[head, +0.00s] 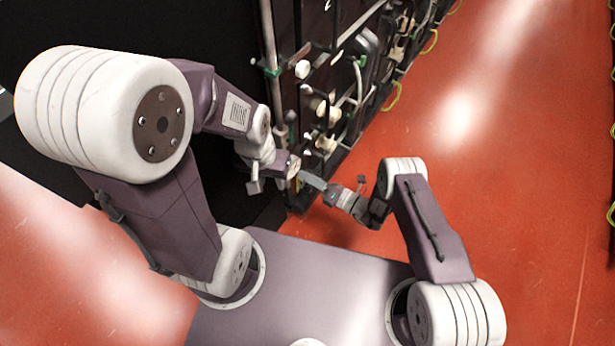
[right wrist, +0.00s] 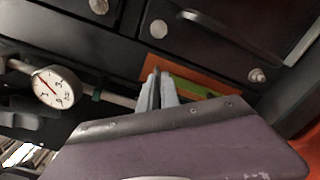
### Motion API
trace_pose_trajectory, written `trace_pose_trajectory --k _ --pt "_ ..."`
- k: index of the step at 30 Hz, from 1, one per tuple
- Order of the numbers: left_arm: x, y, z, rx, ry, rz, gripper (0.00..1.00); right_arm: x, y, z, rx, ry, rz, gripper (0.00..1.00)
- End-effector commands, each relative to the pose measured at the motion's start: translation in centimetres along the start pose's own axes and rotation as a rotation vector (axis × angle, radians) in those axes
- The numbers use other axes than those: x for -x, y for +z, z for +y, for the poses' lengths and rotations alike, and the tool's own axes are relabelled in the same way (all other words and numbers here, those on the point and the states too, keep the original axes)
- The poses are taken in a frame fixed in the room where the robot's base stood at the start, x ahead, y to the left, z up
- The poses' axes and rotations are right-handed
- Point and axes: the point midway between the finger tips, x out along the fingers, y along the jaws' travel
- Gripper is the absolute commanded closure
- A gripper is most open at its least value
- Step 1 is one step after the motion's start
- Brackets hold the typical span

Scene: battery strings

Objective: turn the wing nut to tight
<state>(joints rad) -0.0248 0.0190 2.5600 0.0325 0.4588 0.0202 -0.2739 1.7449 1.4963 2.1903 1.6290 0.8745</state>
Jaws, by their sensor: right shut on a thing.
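My right gripper (head: 308,180) is at the lower end of the dark cabinet front in the head view. In the right wrist view its pale fingers (right wrist: 160,90) are close together against an orange strip (right wrist: 190,84) on the dark panel. They are shut on the wing nut, which the fingers and the gripper body hide; its turn angle cannot be read. My left gripper (head: 292,166) is close beside the right one at the cabinet front. Its jaws are too small and covered to tell open or shut.
A round white dial (right wrist: 54,87) with a red needle sits on a rod left of the right fingers. A green strip (right wrist: 195,88) lies beside the orange one. Round knobs (right wrist: 158,28) dot the dark panel (right wrist: 115,60). Red floor (head: 500,150) is clear to the right.

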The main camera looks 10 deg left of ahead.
Motion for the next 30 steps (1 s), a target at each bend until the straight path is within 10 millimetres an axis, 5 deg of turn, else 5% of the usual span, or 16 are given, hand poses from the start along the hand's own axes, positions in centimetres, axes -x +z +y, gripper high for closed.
trace_pose_trajectory --k 15,30 --pt "-0.91 0.09 -0.02 0.0 0.0 0.0 0.64 0.08 -0.11 -0.13 -0.44 -0.003 0.0 1.0" --pt "-1.18 0.12 -0.02 0.0 0.0 0.0 0.64 0.09 -0.09 -0.09 -0.624 -0.004 -0.001 1.0"
